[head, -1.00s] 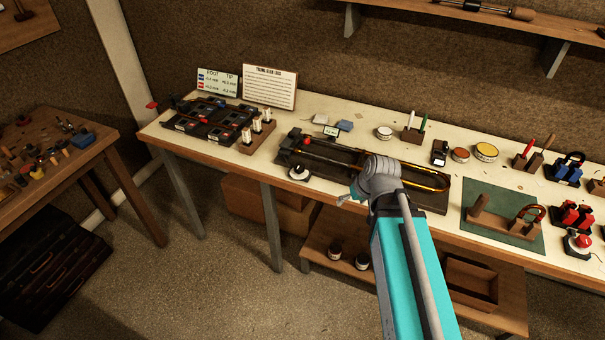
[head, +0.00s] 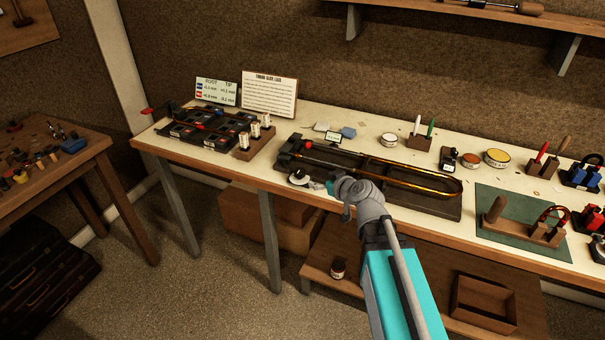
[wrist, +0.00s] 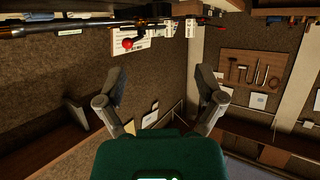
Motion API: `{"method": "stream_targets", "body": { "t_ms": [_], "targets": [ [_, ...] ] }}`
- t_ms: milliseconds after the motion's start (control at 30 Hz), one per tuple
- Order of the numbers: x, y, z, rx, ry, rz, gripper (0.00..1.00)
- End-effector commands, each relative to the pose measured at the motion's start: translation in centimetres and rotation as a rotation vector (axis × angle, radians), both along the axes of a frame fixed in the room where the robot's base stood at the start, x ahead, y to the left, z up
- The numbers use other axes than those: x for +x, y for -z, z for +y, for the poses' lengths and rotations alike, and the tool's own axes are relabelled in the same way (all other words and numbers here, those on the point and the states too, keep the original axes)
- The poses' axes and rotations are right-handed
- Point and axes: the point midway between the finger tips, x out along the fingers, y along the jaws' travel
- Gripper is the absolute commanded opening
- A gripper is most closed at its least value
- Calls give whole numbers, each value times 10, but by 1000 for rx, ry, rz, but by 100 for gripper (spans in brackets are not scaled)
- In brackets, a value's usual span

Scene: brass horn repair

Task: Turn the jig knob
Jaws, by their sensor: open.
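The jig (head: 408,197) is a dark board on the bench, carrying a long brass slide (head: 440,192) and a red piece (head: 308,144) near its left end. The round jig knob (head: 299,178), pale with a dark top, sits at the bench's front edge by the jig's left end. My gripper (head: 317,184) is just right of the knob in the head view, partly hidden by my wrist; contact cannot be told. In the wrist view my gripper (wrist: 160,93) has its two fingers wide apart with nothing between them. A red ball (wrist: 127,43) on a dark bar shows beyond the left finger.
A dark tray of blocks (head: 205,128) and two sign cards (head: 270,93) stand at the bench's left. Tins (head: 497,158), pens (head: 430,127) and a green mat (head: 490,228) lie to the right.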

Motion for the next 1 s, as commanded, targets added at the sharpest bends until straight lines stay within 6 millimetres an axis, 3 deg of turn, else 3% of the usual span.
{"method": "stream_targets", "body": {
  "t_ms": [467, 667, 1000],
  "targets": [
    [8, 5, 5, 1, 0, 3, 87],
    [22, 13, 15, -1, 0, 2, 87],
    [62, 34, 43, -1, 1, 2, 87]
  ]
}}
